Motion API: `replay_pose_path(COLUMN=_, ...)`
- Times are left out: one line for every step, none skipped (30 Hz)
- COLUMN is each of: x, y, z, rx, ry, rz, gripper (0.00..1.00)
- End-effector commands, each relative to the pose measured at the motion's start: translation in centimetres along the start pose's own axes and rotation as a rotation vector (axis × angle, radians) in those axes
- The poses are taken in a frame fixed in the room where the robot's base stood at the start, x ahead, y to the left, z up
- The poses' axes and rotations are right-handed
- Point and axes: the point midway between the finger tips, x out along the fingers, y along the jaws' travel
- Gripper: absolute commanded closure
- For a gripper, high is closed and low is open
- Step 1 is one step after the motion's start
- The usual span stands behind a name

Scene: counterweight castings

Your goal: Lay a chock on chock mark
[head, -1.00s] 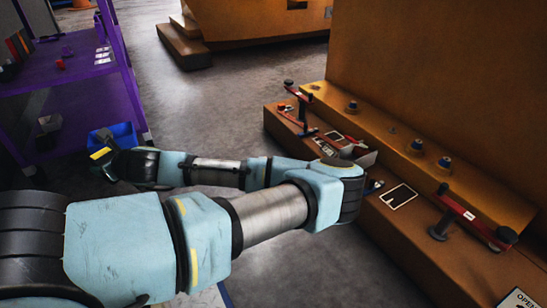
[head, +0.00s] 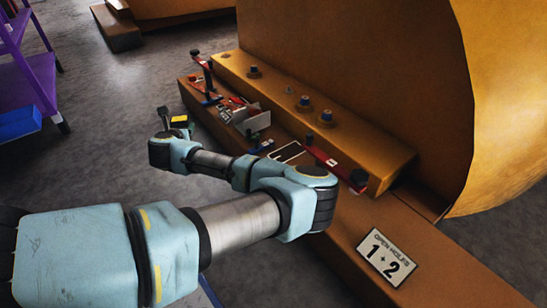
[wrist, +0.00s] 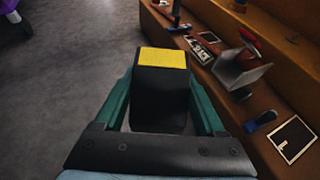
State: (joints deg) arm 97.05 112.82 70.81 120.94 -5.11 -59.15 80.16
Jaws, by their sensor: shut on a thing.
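My gripper (wrist: 160,95) is shut on a black chock (wrist: 160,107) with a yellow end face. In the head view the chock (head: 180,121) is held in the air over the floor, left of the orange ledge (head: 345,205). The chock mark appears to be a white-outlined dark rectangle on the ledge. It lies at the right in the wrist view (wrist: 292,139) and near the middle in the head view (head: 287,151). The chock is apart from it.
A grey bracket (wrist: 240,72), a red-and-black clamp (head: 206,75) and small parts crowd the ledge behind the mark. A red bar (head: 335,165) lies in front of it. A sign (head: 387,256) reads "OPEN HOLES 1 + 2". Grey floor is clear left of the ledge.

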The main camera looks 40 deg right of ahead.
Motion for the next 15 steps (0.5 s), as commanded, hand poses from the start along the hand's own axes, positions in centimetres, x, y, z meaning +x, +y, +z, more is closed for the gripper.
replay_pose_path(x=1.3, y=-3.0, z=-0.4, rx=0.027, ry=-0.004, rz=-0.087, gripper=1.00)
replay_pose_path(x=1.8, y=-4.8, z=-0.5, rx=0.049, ry=-0.004, rz=-0.141, gripper=1.00)
replay_pose_path(x=2.4, y=-7.3, z=-0.7, rx=0.079, ry=-0.004, rz=-0.213, gripper=1.00)
replay_pose_path(x=2.8, y=-9.2, z=-0.8, rx=0.101, ry=-0.005, rz=-0.267, gripper=1.00)
replay_pose_path(x=3.1, y=-11.0, z=-0.9, rx=0.124, ry=-0.005, rz=-0.321, gripper=1.00)
replay_pose_path(x=3.4, y=-13.5, z=-1.1, rx=0.154, ry=-0.005, rz=-0.394, gripper=1.00)
replay_pose_path(x=3.5, y=-15.4, z=-1.2, rx=0.177, ry=-0.006, rz=-0.449, gripper=1.00)
replay_pose_path(x=3.5, y=-17.2, z=-1.4, rx=0.201, ry=-0.005, rz=-0.503, gripper=1.00)
replay_pose_path(x=3.5, y=-19.6, z=-1.6, rx=0.230, ry=-0.006, rz=-0.574, gripper=1.00)
replay_pose_path(x=3.4, y=-21.4, z=-1.7, rx=0.252, ry=-0.005, rz=-0.625, gripper=1.00)
replay_pose_path(x=3.2, y=-23.0, z=-1.8, rx=0.273, ry=-0.006, rz=-0.675, gripper=1.00)
replay_pose_path(x=2.9, y=-25.1, z=-2.0, rx=0.300, ry=-0.005, rz=-0.737, gripper=1.00)
replay_pose_path(x=2.6, y=-26.5, z=-2.1, rx=0.319, ry=-0.006, rz=-0.780, gripper=1.00)
replay_pose_path(x=2.3, y=-27.8, z=-2.2, rx=0.335, ry=-0.004, rz=-0.820, gripper=1.00)
replay_pose_path(x=1.9, y=-29.4, z=-2.3, rx=0.356, ry=-0.005, rz=-0.870, gripper=1.00)
